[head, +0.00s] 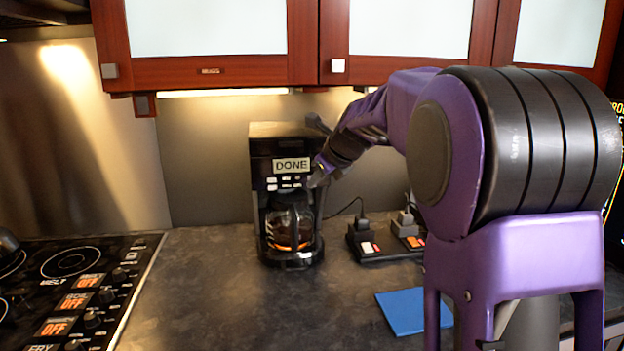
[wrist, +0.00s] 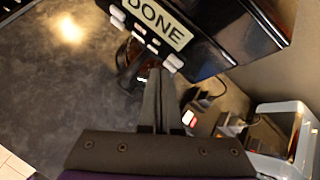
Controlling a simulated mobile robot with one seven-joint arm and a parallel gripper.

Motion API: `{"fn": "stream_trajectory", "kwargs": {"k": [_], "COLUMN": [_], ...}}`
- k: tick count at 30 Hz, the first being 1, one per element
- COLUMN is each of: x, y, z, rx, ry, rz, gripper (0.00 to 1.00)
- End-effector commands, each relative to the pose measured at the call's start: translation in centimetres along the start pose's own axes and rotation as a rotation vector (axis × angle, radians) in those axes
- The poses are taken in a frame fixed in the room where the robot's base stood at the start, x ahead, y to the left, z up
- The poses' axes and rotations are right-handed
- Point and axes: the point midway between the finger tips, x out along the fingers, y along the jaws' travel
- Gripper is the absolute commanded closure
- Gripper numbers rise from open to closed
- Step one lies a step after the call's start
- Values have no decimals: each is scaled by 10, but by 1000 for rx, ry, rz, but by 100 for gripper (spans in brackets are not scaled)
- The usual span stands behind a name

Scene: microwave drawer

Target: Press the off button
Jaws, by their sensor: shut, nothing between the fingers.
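A black coffee maker (head: 280,146) stands on the counter with a label reading DONE (head: 291,165) on its front. Several small pale buttons (head: 271,181) sit below the label; I cannot read which one is off. In the wrist view the DONE label (wrist: 158,20) shows tilted, with a pale button (wrist: 173,63) near its lower right corner. My gripper (head: 318,180) is shut and empty at the right side of the button panel. In the wrist view my fingertips (wrist: 159,74) appear close to that button; I cannot tell whether they touch it.
A glass carafe (head: 290,230) sits in the coffee maker. A power strip with plugs (head: 370,247) and a blue square (head: 402,310) lie to the right. A stovetop (head: 80,262) is at the left, and red-framed cabinets (head: 210,72) hang above. The counter's front middle is clear.

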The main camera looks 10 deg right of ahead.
Motion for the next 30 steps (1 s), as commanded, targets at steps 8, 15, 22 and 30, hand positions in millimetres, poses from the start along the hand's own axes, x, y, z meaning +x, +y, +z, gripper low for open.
{"fn": "stream_trajectory", "kwargs": {"k": [8,15,22,30], "x": [3,6,6,7], "y": [-4,-4,-4,-6], "z": [4,4,4,6], "rx": [-1,-1,0,0], "ry": [1,0,0,0], "rz": [0,0,0,0], "gripper": [100,100,100,100]}}
